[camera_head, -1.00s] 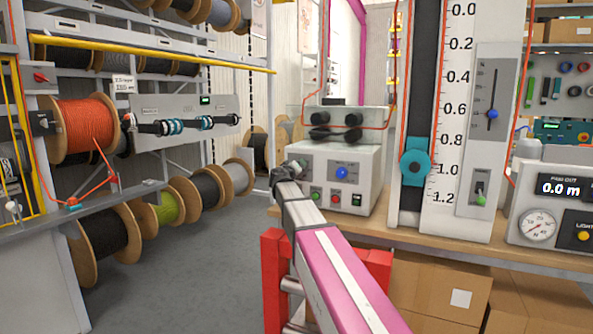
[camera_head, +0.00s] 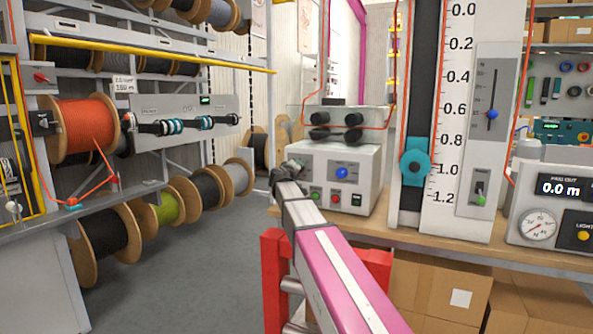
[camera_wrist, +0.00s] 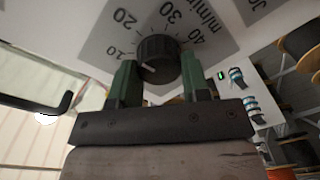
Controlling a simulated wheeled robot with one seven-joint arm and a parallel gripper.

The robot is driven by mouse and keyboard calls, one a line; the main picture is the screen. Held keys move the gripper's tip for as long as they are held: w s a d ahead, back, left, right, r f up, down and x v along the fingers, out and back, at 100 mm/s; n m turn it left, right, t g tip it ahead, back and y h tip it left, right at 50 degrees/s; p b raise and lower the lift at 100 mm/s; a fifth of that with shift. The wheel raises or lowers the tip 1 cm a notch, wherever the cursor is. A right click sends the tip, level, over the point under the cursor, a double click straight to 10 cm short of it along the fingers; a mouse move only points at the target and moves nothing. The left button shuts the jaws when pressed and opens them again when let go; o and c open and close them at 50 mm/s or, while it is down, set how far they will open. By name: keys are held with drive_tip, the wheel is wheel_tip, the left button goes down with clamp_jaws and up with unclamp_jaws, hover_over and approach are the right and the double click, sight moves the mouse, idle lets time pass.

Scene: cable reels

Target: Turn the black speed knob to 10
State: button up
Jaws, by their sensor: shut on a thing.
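The black speed knob (camera_wrist: 158,58) sits on a grey dial plate marked 10, 20, 30, 40 and m/min in the wrist view. Its white pointer line (camera_wrist: 150,68) points to the lower left, near the 10 end of the scale. My gripper (camera_wrist: 160,75) has its two green fingers on either side of the knob, shut on it. In the head view my gripper (camera_head: 284,173) reaches the left front of the white control box (camera_head: 370,190). The knob is hidden there behind my gripper and arm.
The control box has a blue knob (camera_head: 342,173) and small buttons close to my gripper. A tall measuring scale (camera_head: 457,150) stands to its right on the wooden bench (camera_head: 420,240). Reels, including an orange one (camera_head: 85,128), fill the left rack. Grey floor is clear between.

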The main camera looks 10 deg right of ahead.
drive_tip(key=shift+f+n, duration=0.15)
drive_tip(key=shift+n, duration=3.35)
drive_tip(key=o, duration=0.9)
drive_tip(key=shift+a, duration=0.1)
drive_tip(key=shift+s, duration=0.1)
drive_tip(key=v, duration=1)
drive_tip(key=shift+s+a, duration=0.2)
